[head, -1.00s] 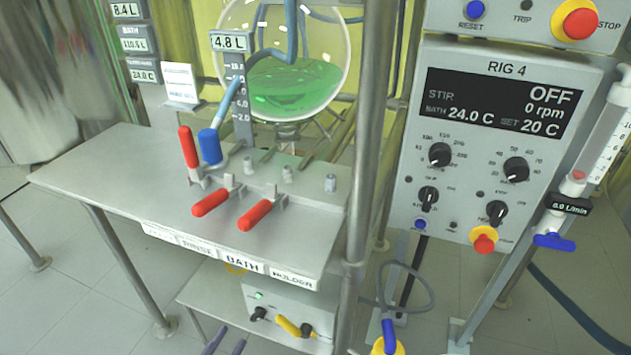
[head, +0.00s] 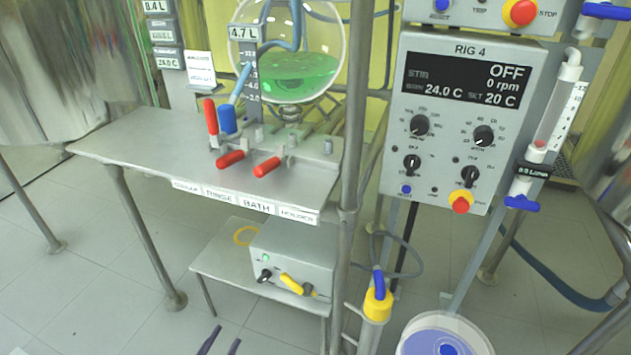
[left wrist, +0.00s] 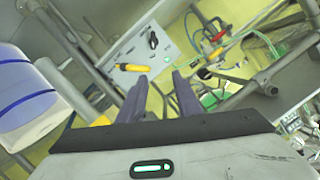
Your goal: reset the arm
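My left gripper (head: 227,335) shows at the bottom edge of the head view, only its two dark purple finger ends in frame. It is low over the floor, in front of the bench and apart from everything there. In the left wrist view the same gripper (left wrist: 162,76) points toward the grey box with the yellow handle. Its fingers stand apart with nothing between them, so it is open and empty. The rest of the left arm is hidden below the head view. My right gripper is in neither view.
A metal bench (head: 120,146) carries red-handled valves (head: 230,160). Below is a shelf with a grey box (head: 293,255). The RIG 4 panel (head: 460,120) and a yellow-topped cylinder (head: 377,303) stand right; a round blue-and-white container (head: 444,338) is lower right. Floor left is clear.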

